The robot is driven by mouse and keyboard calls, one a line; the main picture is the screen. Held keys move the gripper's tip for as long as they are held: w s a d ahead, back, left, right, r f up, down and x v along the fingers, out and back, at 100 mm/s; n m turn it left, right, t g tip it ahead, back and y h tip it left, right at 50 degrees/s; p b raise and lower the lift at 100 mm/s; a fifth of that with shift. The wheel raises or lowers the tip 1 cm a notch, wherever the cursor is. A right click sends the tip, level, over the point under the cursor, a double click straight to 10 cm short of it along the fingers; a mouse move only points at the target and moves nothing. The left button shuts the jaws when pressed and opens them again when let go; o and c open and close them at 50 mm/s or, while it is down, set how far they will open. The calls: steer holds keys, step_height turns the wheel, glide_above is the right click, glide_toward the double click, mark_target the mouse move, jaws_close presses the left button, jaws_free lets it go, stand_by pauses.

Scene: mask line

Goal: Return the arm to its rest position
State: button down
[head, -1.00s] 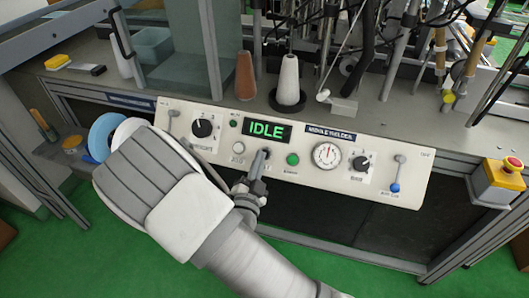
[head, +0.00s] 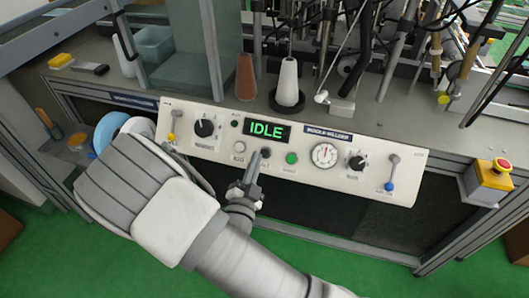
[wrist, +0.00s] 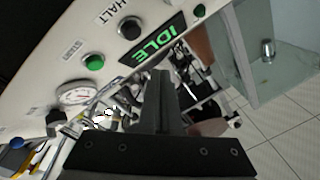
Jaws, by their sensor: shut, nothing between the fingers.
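My gripper (head: 257,163) is shut and empty, with its fingertips just in front of the lower middle of the white control panel (head: 400,168). The tips overlap the black button's (head: 265,152) area in the head view; I cannot tell the exact gap. In the wrist view the closed fingers (wrist: 163,80) point toward the panel, below the green IDLE display (wrist: 152,45). The black HALT button (wrist: 130,28) shows uncovered there, with the green button (wrist: 94,62) beside it. My arm reaches up from the bottom of the head view.
The panel carries a gauge (head: 325,155), a left lever with yellow knob (head: 171,137) and a right lever with blue knob (head: 389,187). A yellow emergency stop box (head: 488,180) is at right. Thread cones (head: 288,80) and rods stand behind. Green floor (head: 330,270) lies in front.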

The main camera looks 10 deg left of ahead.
steer(key=s+d+r+m+g+h+p, duration=0.3)
steer(key=d+r+m+g+h, duration=0.45)
steer(key=d+m, duration=0.8)
steer(key=s+d+r+m+g+h+p, duration=0.2)
steer(key=d+r+m+g+h+p, duration=0.15)
steer(key=d+r+m+g, duration=1.15)
steer(key=s+m+t+y+p, duration=0.2)
steer(key=s+m+t+y, duration=0.45)
steer(key=m, duration=1.15)
steer(key=s+a+r+m+t+y+p, duration=0.2)
steer(key=s+a+r+m+y+p, duration=0.1)
steer(key=r+m, duration=0.8)
steer(key=s+m+y, duration=0.1)
steer(key=s+m, duration=0.1)
steer(key=m, duration=0.2)
steer(key=shift+s, duration=0.25)
